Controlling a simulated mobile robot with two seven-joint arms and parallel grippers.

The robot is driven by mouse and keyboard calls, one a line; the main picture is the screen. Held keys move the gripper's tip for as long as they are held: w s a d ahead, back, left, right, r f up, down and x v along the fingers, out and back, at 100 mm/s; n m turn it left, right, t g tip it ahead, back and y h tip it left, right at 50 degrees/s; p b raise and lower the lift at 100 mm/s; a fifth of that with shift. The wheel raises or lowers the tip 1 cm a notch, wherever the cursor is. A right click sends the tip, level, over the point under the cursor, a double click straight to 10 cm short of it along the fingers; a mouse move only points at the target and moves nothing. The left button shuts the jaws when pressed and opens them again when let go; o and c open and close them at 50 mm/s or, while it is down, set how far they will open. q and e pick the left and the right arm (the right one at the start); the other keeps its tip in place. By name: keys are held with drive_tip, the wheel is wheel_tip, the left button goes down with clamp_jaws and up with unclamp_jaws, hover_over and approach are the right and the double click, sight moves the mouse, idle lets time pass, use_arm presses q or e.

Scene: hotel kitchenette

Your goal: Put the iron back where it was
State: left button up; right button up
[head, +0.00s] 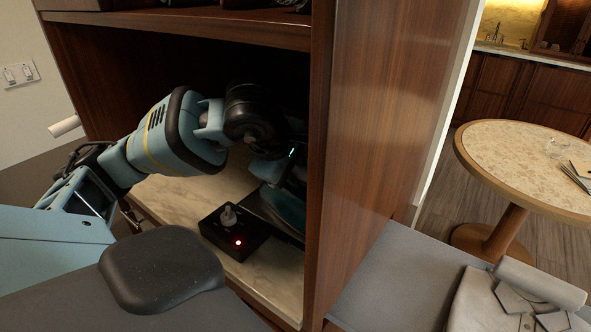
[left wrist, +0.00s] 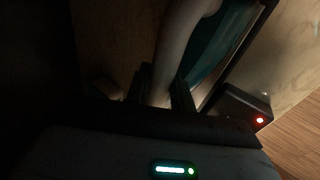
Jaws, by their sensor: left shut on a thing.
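The iron has a teal body (head: 289,205), partly seen low inside the cabinet compartment at the right, close to the side panel. In the left wrist view its pale curved handle (left wrist: 184,38) rises between my fingers, with the teal body (left wrist: 218,42) behind it. My left gripper (left wrist: 163,90) is shut on the handle. In the head view, my own wrist and the dark compartment hide the fingers and most of the iron. I cannot tell whether the iron touches the shelf. My right gripper is not in view.
A black box (head: 234,236) with a red light and a knob stands on the pale marble shelf (head: 180,196), close beside the iron. The wooden side panel (head: 365,130) bounds the compartment at the right, another shelf (head: 200,27) above. A round table (head: 500,150) stands far right.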

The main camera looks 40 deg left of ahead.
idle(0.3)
use_arm(q)
drive_tip(key=shift+f, duration=0.15)
drive_tip(key=o, duration=1)
drive_tip(key=shift+c, duration=0.2)
drive_tip(key=shift+s+r, duration=0.1)
drive_tip(key=shift+r, duration=0.25)
drive_tip(key=v, duration=0.7)
